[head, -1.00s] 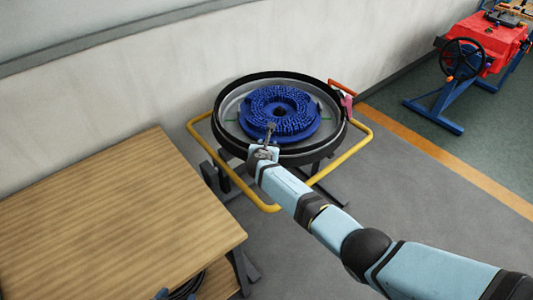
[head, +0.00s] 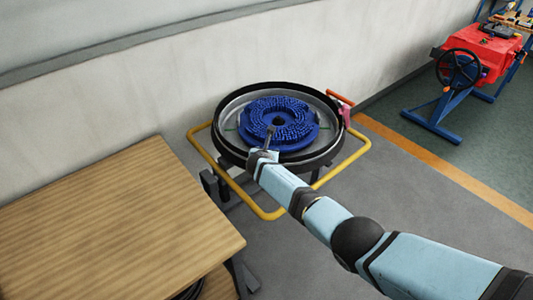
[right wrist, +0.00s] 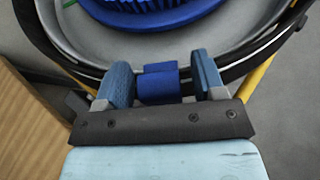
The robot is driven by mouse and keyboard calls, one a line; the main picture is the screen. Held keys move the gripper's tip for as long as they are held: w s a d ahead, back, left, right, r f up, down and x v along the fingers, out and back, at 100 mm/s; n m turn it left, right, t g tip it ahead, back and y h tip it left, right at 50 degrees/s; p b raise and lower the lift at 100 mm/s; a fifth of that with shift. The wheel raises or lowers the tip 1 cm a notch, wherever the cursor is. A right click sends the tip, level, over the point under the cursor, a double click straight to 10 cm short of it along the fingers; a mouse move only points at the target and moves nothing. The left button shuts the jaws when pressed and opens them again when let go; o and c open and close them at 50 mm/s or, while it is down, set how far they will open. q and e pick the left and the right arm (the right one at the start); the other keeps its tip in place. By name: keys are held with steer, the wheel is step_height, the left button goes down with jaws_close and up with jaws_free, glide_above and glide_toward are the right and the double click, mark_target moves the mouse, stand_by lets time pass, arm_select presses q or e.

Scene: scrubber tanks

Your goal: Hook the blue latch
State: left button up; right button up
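The blue latch (right wrist: 158,84) is a small blue block at the near rim of the round tub, seen in the right wrist view. My right gripper (right wrist: 165,82) is open, with one blue-grey finger on each side of the latch. A narrow gap shows at the right finger; the left finger is very close, and I cannot tell if it touches. In the head view my right gripper (head: 269,137) is at the tub's near rim and hides the latch. The black-rimmed tub (head: 226,143) holds a round blue brush (head: 298,133). My left gripper is not in view.
A yellow tube frame (head: 345,158) surrounds the tub. A wooden table (head: 110,220) stands at the left. A pale wall (head: 150,90) runs behind. A red machine with a black handwheel (head: 490,55) stands far right.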

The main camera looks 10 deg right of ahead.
steer(key=shift+s+a+r+p, duration=0.15)
steer(key=shift+s+r+p, duration=0.05)
steer(key=shift+s+p, duration=0.1)
steer(key=p+v, duration=0.3)
steer(key=v, duration=1)
